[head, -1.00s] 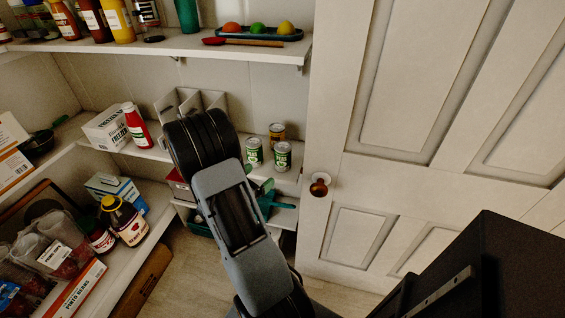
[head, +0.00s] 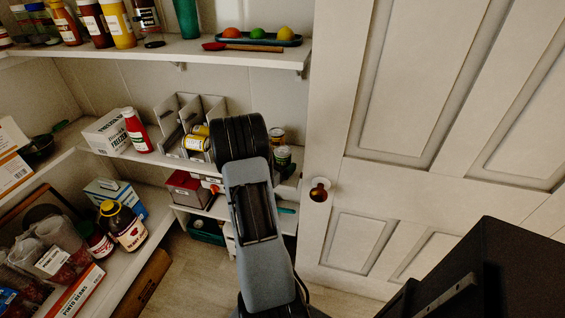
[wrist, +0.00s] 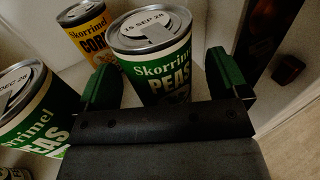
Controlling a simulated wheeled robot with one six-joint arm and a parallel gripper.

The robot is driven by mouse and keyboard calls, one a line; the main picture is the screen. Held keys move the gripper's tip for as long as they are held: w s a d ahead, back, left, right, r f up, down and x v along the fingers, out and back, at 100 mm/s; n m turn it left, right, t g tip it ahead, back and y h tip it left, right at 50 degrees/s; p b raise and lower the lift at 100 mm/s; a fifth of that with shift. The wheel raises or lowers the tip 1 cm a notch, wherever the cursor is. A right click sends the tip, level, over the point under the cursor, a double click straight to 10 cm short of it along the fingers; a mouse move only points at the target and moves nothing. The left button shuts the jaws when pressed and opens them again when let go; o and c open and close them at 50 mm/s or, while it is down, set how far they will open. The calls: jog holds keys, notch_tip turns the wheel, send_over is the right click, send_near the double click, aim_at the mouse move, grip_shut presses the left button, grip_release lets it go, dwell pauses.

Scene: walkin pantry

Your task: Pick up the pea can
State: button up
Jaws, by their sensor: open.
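In the wrist view a green pea can (wrist: 150,62) with a silver lid stands upright between the fingers of my gripper (wrist: 161,68). The gripper is open, one green finger on each side of the can; I cannot tell whether either touches it. A second pea can (wrist: 28,118) stands to the left, partly cut off. A yellow corn can (wrist: 86,32) stands behind. In the head view one pea can (head: 283,157) shows just right of my arm, with the corn can (head: 277,135) behind it. My arm hides the other pea can and my gripper there.
Left of my arm, yellow cans (head: 196,142) stand by a grey divider (head: 190,112) on the same shelf. A ketchup bottle (head: 136,130) and a white box (head: 106,132) are farther left. The white door (head: 400,110) with its knob (head: 319,190) is on the right.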

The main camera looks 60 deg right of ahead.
jog(key=shift+s+d, duration=0.1)
jog(key=shift+d, duration=0.7)
jog(key=shift+r, duration=0.1)
jog(key=c, duration=1.3)
